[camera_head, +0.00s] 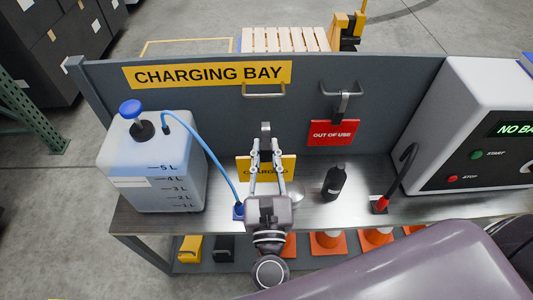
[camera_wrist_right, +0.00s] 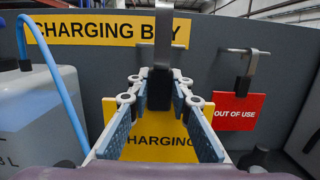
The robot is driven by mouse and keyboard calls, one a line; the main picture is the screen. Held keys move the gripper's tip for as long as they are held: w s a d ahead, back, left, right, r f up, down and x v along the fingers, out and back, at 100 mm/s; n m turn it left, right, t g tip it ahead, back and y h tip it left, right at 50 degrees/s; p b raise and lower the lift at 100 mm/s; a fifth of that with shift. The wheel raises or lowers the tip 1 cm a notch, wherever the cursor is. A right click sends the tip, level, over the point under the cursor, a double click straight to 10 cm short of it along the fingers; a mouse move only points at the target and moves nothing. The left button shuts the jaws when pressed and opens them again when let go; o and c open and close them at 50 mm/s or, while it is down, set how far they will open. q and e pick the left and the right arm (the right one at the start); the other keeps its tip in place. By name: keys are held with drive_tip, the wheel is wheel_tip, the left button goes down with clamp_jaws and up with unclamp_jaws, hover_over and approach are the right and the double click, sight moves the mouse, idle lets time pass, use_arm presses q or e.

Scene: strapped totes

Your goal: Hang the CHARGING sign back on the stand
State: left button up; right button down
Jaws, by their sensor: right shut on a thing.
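The yellow CHARGING sign (camera_head: 290,168) hangs upright below its black grip block and grey metal hook (camera_head: 265,128). My right gripper (camera_head: 266,150) is shut on the black block (camera_wrist_right: 160,90), with the sign (camera_wrist_right: 155,148) behind and below the fingers. The empty bracket (camera_head: 263,95) sticks out from the grey back panel, under the CHARGING BAY lettering. In the head view the hook shows below the bracket, apart from it. In the wrist view the hook (camera_wrist_right: 163,35) overlaps the bracket (camera_wrist_right: 143,44). My left gripper is not in view.
A red OUT OF USE sign (camera_head: 333,133) hangs on the right bracket (camera_head: 343,87). A liquid container (camera_head: 150,170) with a blue hose stands left, a dark bottle (camera_head: 334,182) and red-black connector (camera_head: 381,203) right. A charger (camera_head: 480,130) fills the bench's right end.

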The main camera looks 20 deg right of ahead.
drive_tip(key=shift+x, duration=0.85)
drive_tip(key=shift+f+p+x, duration=0.3)
drive_tip(key=shift+p+x, duration=0.1)
drive_tip(key=shift+x, duration=1.7)
drive_tip(key=shift+f+p+x, duration=0.25)
drive_tip(key=shift+p+x, duration=0.1)
drive_tip(key=shift+x, duration=1.75)
drive_tip(key=shift+f+p+x, duration=0.3)
drive_tip(key=shift+p+x, duration=0.1)
drive_tip(key=shift+x, duration=1.7)
use_arm(q)
drive_tip(key=b, duration=0.3)
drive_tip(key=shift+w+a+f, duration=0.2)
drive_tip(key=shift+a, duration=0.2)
use_arm(e)
wheel_tip(320, 180, down, 3)
drive_tip(key=shift+w, duration=0.1)
drive_tip(key=c, duration=1.7)
unclamp_jaws()
